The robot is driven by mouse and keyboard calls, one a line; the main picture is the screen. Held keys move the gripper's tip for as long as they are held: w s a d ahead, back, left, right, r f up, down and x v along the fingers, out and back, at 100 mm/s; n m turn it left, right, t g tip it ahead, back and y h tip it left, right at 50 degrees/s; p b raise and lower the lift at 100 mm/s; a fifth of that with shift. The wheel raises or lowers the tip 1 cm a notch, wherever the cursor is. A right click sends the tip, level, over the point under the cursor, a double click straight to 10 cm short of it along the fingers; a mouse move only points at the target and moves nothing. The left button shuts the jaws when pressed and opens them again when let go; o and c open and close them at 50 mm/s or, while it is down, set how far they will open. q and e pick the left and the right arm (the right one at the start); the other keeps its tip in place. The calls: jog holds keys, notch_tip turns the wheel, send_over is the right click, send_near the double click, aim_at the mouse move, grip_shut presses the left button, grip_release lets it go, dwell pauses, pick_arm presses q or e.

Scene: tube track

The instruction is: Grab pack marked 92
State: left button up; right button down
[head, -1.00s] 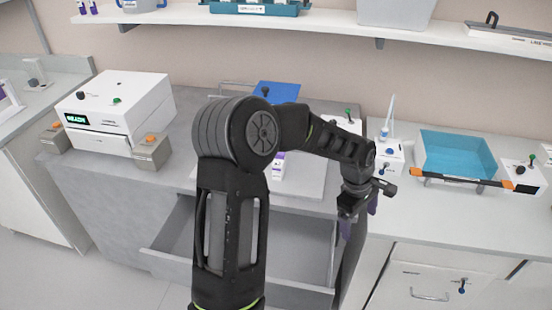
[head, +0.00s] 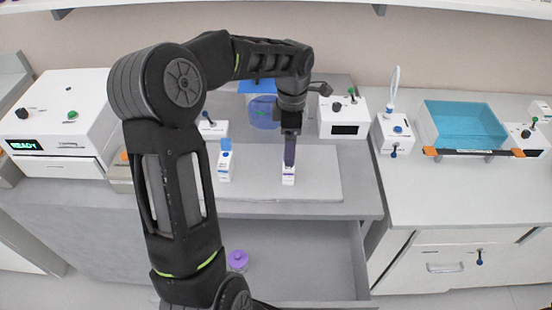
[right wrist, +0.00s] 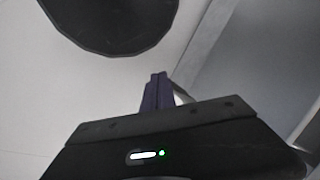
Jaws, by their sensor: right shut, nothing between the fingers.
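Two small white packs stand on the pale board. One is a pack with a blue top (head: 225,166); the other is a pack with a purple label (head: 289,177). Their markings are too small to read, so I cannot tell which is 92. My right gripper (head: 290,160) points down with its purple fingers shut and empty, at or just above the purple-label pack. I cannot tell whether they touch. In the right wrist view the shut fingers (right wrist: 157,92) show, but no pack is clear. My left gripper is not in view.
The pale board (head: 325,180) lies on the grey counter above an open drawer (head: 300,250). A purple round item (head: 237,260) is in the drawer. A white READY machine (head: 65,120) stands left; a blue tray (head: 465,125) and a white switch box (head: 342,118) stand right.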

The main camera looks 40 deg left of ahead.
aim_at(288, 169)
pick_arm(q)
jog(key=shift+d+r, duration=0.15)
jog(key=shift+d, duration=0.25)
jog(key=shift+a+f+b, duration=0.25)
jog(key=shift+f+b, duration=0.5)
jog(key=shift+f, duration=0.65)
pick_arm(e)
jog(key=shift+d+f, duration=0.1)
jog(key=shift+f, duration=0.65)
pick_arm(q)
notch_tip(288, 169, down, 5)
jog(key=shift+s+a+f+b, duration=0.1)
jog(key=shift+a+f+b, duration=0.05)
jog(key=shift+b, duration=1.1)
pick_arm(e)
notch_tip(288, 169, down, 2)
jog(key=shift+w, duration=0.15)
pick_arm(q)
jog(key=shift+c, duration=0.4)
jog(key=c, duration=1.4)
